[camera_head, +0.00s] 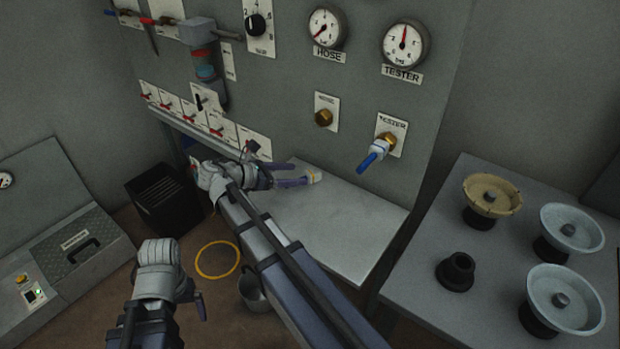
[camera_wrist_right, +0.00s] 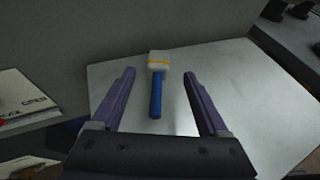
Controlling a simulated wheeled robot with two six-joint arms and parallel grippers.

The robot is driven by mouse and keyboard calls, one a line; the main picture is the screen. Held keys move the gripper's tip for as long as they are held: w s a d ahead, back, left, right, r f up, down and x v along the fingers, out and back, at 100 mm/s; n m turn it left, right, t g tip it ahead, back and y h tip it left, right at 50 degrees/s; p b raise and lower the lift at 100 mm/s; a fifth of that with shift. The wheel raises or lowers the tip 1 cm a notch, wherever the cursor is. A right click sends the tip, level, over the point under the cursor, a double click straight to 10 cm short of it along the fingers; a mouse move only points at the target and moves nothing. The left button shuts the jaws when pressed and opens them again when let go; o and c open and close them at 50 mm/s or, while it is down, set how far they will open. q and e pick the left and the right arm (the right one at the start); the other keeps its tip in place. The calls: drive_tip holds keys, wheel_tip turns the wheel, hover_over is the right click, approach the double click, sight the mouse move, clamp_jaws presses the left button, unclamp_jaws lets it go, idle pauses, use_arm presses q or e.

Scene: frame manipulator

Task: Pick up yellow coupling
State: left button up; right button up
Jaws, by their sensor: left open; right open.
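The yellow coupling (camera_head: 314,177) lies on the light metal shelf (camera_head: 335,225) below the panel, just beyond my right gripper. In the right wrist view the coupling (camera_wrist_right: 158,61) is a whitish block with a yellow band and a blue stem pointing back toward me. My right gripper (camera_head: 289,175) is open, and in its wrist view (camera_wrist_right: 161,92) the purple fingers stand either side of the blue stem, apart from it. My left gripper (camera_head: 198,299) is open and empty at the lower left; its fingers are only partly visible.
A similar whitish coupling with a blue stem (camera_head: 379,152) is fitted at the TESTER port on the panel (camera_head: 290,100). A right-hand table (camera_head: 410,285) holds several round dishes and a black ring (camera_head: 456,270). A bucket (camera_head: 252,291) and dark bin (camera_head: 165,200) stand on the floor.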

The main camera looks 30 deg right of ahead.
sight(307, 173)
drive_tip(key=b+x, duration=0.2)
drive_tip(key=x, duration=0.3)
drive_tip(key=shift+w, duration=0.15)
clamp_jaws()
idle(0.4)
